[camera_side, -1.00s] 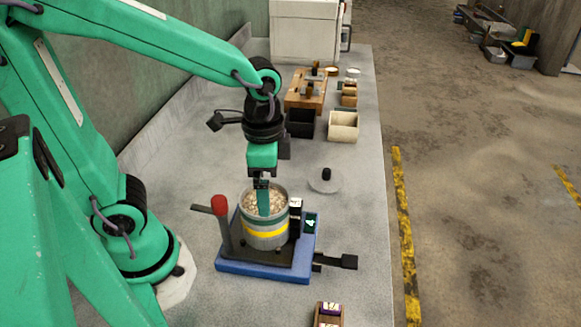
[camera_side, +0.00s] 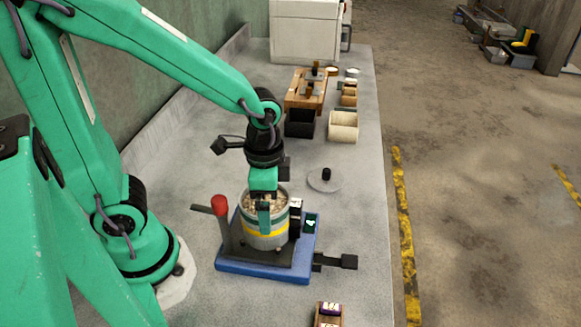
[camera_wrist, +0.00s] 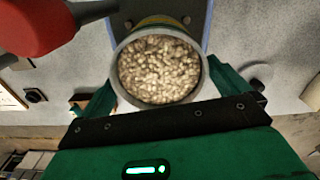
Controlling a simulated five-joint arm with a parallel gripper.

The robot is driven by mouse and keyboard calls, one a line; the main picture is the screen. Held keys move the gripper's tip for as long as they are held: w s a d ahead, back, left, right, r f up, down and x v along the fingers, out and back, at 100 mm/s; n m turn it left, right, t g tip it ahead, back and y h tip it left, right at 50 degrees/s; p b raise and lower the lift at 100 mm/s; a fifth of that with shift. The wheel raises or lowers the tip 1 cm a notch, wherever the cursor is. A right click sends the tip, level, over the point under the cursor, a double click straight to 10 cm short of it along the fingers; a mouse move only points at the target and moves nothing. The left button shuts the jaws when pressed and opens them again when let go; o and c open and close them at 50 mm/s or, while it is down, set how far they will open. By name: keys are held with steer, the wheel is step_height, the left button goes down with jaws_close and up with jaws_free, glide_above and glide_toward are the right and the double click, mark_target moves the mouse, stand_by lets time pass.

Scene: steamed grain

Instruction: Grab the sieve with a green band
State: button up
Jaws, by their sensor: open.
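The sieve with a green band (camera_side: 280,222) is the upper part of a round grey stack. It is full of pale grain. A yellow-banded section (camera_side: 252,237) is below it. My gripper (camera_side: 264,216) is open and points down, with one green finger in front of the sieve's near side. In the wrist view, the sieve's round rim (camera_wrist: 205,86) lies between the two spread fingers, one at each side. I cannot tell whether either finger touches the wall. The far finger is hidden in the side view.
The stack stands on a blue-based device (camera_side: 262,268) with a red-knobbed lever (camera_side: 219,205) at its left and a small display (camera_side: 310,224) at its right. A clear lid with a black knob (camera_side: 325,180) lies behind. Black (camera_side: 299,124) and cream (camera_side: 343,127) bins stand farther back.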

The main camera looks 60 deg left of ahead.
steer(key=shift+c, duration=0.4)
steer(key=c, duration=0.7)
steer(key=shift+r, duration=0.15)
steer(key=shift+r, duration=4.9)
